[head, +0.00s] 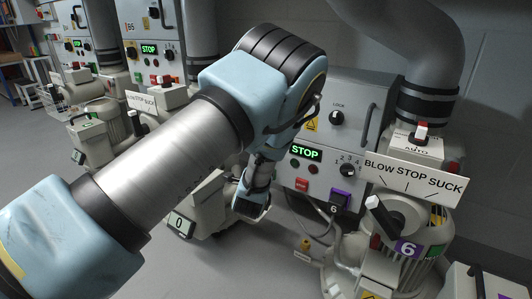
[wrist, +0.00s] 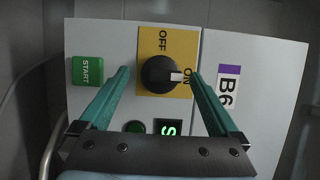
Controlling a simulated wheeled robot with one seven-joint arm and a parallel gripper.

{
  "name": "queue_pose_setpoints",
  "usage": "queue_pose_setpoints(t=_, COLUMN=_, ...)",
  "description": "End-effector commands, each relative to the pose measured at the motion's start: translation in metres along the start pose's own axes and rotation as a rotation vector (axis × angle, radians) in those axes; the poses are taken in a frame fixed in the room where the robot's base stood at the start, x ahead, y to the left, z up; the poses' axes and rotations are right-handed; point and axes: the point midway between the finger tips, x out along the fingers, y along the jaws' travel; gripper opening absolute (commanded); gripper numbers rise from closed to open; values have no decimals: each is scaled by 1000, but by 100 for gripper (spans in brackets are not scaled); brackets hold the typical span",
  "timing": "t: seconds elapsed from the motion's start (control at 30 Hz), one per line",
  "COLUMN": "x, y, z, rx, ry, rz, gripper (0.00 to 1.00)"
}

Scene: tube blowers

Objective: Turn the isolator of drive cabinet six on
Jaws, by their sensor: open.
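In the wrist view, the isolator's black round knob (wrist: 160,75) sits on a yellow plate (wrist: 150,45) marked OFF at the top and ON at the right. Its white pointer mark faces right, toward ON. A purple and white B6 label (wrist: 229,87) is to the right on the pale cabinet panel. My gripper (wrist: 160,72) is open, with one teal finger on each side of the knob and visible gaps between. In the head view, cabinet six (head: 350,95) stands behind my arm, which hides the isolator. My fingers cannot be made out there.
A green START button (wrist: 87,70) and a lit green display (wrist: 168,128) are near my fingers. In the head view, that display (head: 304,152) reads STOP. A BLOW STOP SUCK sign (head: 413,177) and the blower labelled 6 (head: 408,249) stand at the right.

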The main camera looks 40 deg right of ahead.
Motion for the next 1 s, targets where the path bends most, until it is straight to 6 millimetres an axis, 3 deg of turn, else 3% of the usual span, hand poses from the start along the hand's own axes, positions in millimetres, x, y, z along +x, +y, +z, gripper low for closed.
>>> queue_pose_setpoints(t=0.3, x=-60, y=-3, z=0, rx=3, ry=1, rz=4, gripper=97)
queue_pose_setpoints(t=0.5, x=-90, y=-2, z=-1, rx=1, ry=2, rz=3, gripper=97)
queue_pose_setpoints(t=1.0, x=-100, y=0, z=0, rx=1, ry=0, rz=0, gripper=97)
